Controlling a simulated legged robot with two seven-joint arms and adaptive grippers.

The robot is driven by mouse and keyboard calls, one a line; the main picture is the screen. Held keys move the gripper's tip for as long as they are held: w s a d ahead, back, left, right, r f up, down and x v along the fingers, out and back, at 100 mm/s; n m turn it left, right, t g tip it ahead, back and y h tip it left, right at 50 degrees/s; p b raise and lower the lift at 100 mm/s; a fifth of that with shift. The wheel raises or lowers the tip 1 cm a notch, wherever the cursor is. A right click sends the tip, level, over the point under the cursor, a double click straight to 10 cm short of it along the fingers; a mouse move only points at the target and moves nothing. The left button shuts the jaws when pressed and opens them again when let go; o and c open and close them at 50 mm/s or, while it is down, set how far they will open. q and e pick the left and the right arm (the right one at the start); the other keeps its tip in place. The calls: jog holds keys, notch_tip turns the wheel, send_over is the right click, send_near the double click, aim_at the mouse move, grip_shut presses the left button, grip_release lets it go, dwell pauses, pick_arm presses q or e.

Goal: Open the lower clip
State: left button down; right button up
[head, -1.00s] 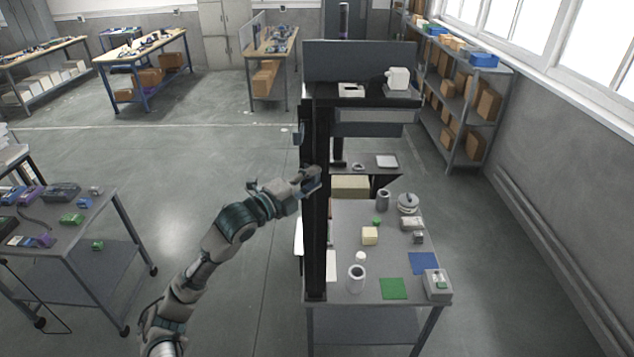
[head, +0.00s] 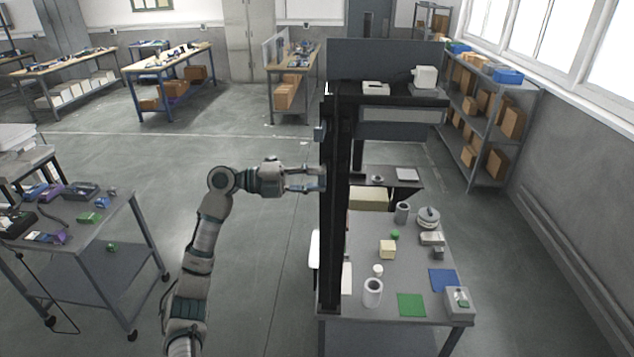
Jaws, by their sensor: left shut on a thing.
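A tall black lift column (head: 334,215) stands at the left edge of the grey worktable. A small blue-grey upper clip (head: 319,134) sits on the left side of the column. My left gripper (head: 305,180) reaches in from the left, level, at the column's left side below that clip. Its fingers are shut on a small part at the column's edge, where the lower clip (head: 322,177) is. The fingers hide most of that clip, so its exact position cannot be told. My right gripper is not in view.
The grey worktable (head: 420,275) holds cups, blocks, a green mat (head: 411,304) and a blue mat (head: 443,280). Black shelves (head: 400,98) jut right from the column. A cart (head: 85,225) stands at left. The floor between is clear.

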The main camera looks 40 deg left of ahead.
pick_arm(q)
jog(key=shift+f, duration=0.25)
jog(key=c, duration=0.8)
grip_release()
jog(key=shift+w, duration=0.1)
jog(key=shift+w+a, duration=0.1)
jog(key=shift+a, duration=0.05)
jog(key=v, duration=1.2)
jog(key=shift+w+a, duration=0.15)
jog(key=shift+a, duration=0.1)
jog(key=shift+d, duration=0.15)
jog(key=shift+f, duration=0.1)
